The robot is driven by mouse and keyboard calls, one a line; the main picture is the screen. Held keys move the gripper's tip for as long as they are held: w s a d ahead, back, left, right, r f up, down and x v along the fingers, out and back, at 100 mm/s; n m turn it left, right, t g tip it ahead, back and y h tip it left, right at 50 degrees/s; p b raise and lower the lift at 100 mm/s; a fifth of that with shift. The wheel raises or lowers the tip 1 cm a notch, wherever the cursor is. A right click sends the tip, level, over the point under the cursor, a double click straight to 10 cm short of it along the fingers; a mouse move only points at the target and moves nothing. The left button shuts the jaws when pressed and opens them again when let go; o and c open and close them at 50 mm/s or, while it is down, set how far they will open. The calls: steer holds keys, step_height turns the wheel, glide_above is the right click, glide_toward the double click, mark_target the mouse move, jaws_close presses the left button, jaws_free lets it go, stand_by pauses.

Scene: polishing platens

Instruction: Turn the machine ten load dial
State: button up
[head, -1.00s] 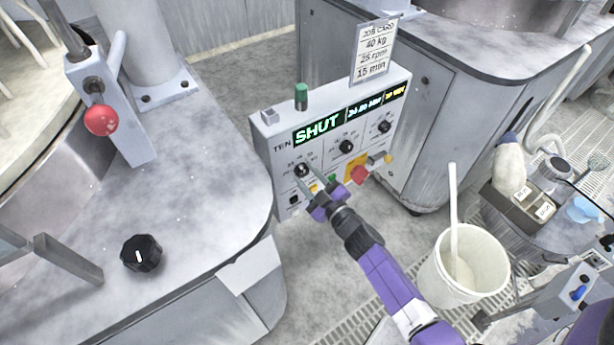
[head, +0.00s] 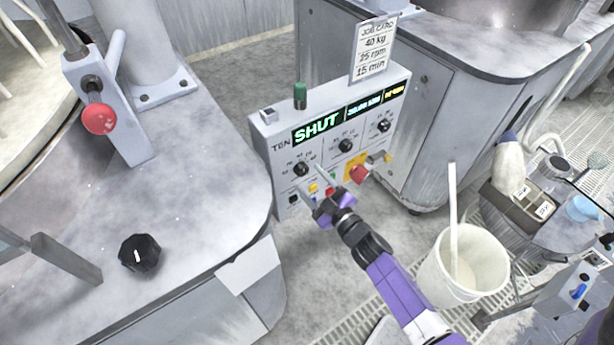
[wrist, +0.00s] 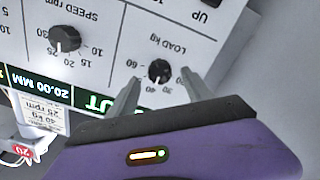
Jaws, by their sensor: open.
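The machine ten panel (head: 275,160) stands on the floor with a lit SHUT display. Its load dial (head: 301,169) is a round black knob at the panel's left. In the wrist view, upside down, the load dial (wrist: 159,70) has its white mark toward about 40. My gripper (head: 311,179) is open and empty, just off the panel at the dial's lower right. In the wrist view the two fingers of my gripper (wrist: 162,76) appear on either side of the dial, apart from it.
A speed dial (head: 346,146) and a third dial (head: 384,126) sit further right. A red button (head: 359,174) on a yellow plate is below. A job card (head: 375,48) reads 40 kg, 25 rpm, 15 min. A white bucket (head: 432,272) stands at lower right.

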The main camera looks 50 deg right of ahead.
steer(key=shift+b+v, duration=0.3)
steer(key=shift+v, duration=2.2)
steer(key=s+a+r+m+g+y, duration=0.1)
steer(key=s+a+r+y, duration=0.1)
steer(key=s+a+r, duration=0.6)
steer(key=s+a+r+m+g+y, duration=0.1)
steer(key=s+a+r+m+y, duration=0.1)
steer(key=s+a+r, duration=0.5)
steer(key=s+a+y, duration=0.1)
steer(key=s+a, duration=0.4)
steer(key=s, duration=0.3)
steer(key=shift+s+r+m+g, duration=0.3)
steer(key=shift+s+r, duration=0.05)
steer(key=shift+s, duration=0.05)
steer(key=shift+a, duration=0.1)
